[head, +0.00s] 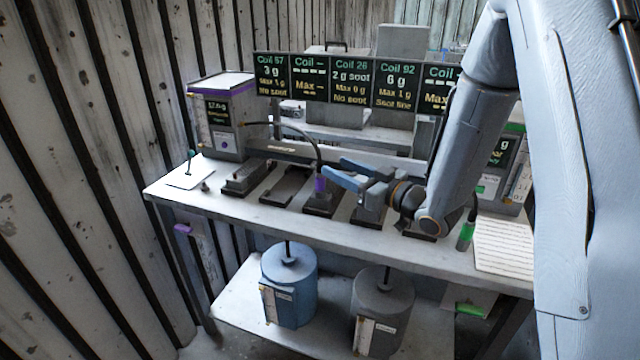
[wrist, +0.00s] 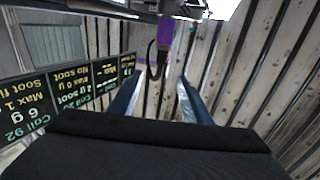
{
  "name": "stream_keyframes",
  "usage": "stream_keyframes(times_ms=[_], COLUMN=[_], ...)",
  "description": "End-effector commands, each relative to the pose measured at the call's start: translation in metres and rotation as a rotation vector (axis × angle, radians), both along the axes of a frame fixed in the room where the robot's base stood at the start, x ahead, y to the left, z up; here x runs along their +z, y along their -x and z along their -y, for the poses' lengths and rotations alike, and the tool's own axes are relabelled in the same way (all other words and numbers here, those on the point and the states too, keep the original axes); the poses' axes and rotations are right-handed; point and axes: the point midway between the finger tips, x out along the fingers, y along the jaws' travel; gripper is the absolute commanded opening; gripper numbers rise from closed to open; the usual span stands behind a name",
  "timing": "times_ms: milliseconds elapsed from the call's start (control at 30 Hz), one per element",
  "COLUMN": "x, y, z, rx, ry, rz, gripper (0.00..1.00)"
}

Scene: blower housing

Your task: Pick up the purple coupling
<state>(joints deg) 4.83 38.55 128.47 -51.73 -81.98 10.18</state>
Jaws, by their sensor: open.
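The purple coupling (head: 320,186) stands upright in a dark block on the bench, at the end of a curved black hose. It also shows at the top of the wrist view (wrist: 166,30), beyond the fingertips and roughly in line with the gap between them. My gripper (head: 337,169) is open, with its blue fingers pointing left towards the coupling, just right of it. In the wrist view my gripper (wrist: 161,78) shows nothing between its fingers. Whether a fingertip touches the coupling or hose is not clear.
A machine with a purple stripe (head: 220,115) stands at the bench's left end. Several dark blocks line the bench (head: 400,245). A green coupling (head: 466,236) stands at the right. Display boards (head: 350,78) hang behind. A blue drum (head: 289,290) and grey drum (head: 383,305) stand below.

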Motion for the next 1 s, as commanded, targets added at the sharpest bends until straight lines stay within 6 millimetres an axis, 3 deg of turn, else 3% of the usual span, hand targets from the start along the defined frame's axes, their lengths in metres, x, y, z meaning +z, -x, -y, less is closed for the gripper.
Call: stream_keyframes(times_ms=[467,767,1000], x=[-0.063,-0.062,-0.061], y=[0.000,-0.015,-0.041], z=[0.000,-0.017,-0.044], rx=[-0.002,0.000,0.000], ry=[0.001,0.001,0.001], rz=[-0.003,-0.001,0.000], gripper=[0.44,0.44,0.44])
